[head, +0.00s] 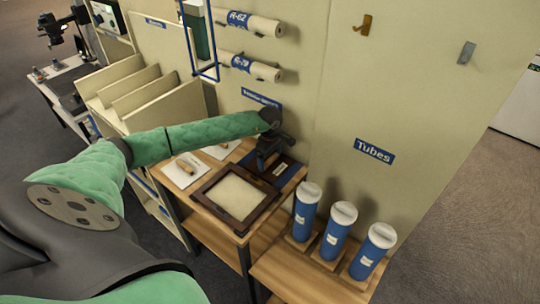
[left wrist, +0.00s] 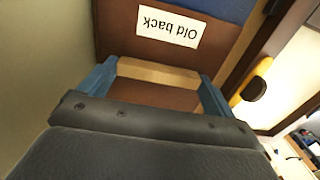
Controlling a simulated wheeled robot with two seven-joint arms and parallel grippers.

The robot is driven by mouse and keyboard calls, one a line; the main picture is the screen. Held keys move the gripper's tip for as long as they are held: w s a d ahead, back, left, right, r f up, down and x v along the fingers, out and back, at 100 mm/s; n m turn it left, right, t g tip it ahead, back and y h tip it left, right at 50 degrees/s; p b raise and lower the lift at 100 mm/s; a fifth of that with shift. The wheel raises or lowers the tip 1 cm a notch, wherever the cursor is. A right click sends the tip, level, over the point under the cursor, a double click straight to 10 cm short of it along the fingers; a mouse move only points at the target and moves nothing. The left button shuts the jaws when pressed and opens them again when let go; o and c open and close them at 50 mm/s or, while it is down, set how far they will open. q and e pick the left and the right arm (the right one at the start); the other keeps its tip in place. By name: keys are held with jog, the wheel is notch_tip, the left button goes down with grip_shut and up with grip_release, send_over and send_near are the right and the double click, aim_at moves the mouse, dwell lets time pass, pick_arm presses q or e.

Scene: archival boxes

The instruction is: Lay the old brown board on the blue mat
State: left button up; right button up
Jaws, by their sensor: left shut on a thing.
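The old brown board (left wrist: 118,28), with a white "Old back" label (left wrist: 170,28), fills much of the left wrist view. My left gripper (left wrist: 158,82) is shut on a tan grip bar (left wrist: 158,72) on the board. In the head view my left gripper (head: 266,160) is at the back right of the wooden table, and it partly hides the board. The blue mat (head: 294,180) shows beside the board, and a blue patch (left wrist: 228,8) shows beyond it in the wrist view. I cannot tell whether the board touches the mat. My right gripper is out of view.
A dark frame with a cream inside (head: 262,210) lies on the table, left of the mat. White sheets with small tools (head: 183,170) lie behind it. Several blue tubes with white caps (head: 335,237) stand at front right. The wall is close behind the gripper.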

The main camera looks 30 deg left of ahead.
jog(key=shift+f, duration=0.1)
pick_arm(q)
jog(key=shift+f, duration=0.15)
dwell(0.3)
jog(key=o, duration=0.7)
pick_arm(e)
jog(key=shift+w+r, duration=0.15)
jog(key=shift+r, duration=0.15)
